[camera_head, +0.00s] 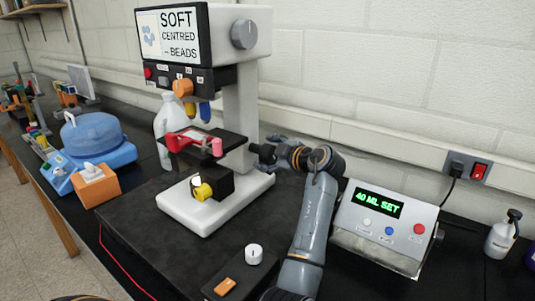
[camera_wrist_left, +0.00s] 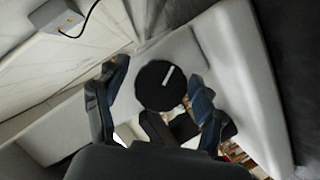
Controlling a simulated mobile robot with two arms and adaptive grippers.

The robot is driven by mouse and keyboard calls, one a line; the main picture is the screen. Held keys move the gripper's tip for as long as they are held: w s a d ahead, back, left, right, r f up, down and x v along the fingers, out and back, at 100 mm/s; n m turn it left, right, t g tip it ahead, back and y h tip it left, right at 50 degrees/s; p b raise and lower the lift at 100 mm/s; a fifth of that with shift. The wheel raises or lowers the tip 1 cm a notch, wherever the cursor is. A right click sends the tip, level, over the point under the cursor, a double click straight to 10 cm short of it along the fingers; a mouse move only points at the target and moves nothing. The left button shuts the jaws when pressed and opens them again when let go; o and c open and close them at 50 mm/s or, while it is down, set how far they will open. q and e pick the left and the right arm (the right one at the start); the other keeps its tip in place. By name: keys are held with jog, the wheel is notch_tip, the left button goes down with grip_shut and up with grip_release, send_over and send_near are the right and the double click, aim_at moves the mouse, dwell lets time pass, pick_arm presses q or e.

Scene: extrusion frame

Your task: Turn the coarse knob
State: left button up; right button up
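The microscope (camera_head: 238,120) stands on the dark bench with a lit screen on its head. The coarse knob (camera_wrist_left: 160,86) is a round black disc with a white mark, seen face-on in the left wrist view. In the head view the knob is mostly hidden at the right side of the microscope's column. My left gripper (camera_head: 274,153) reaches this side. In the left wrist view its two fingers (camera_wrist_left: 158,92) stand apart on either side of the knob. A gap shows on the left; whether the right finger touches the knob I cannot tell. My right gripper is out of view.
A control box (camera_head: 385,225) reading "40 ML SET" stands right of my left arm. A small box with a white knob (camera_head: 254,252) lies in front. A tissue box (camera_head: 95,185) and a blue container (camera_head: 92,140) are at left. The wall is close behind.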

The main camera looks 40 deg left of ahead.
pick_arm(q)
jog(key=v, duration=1.2)
dwell(1.2)
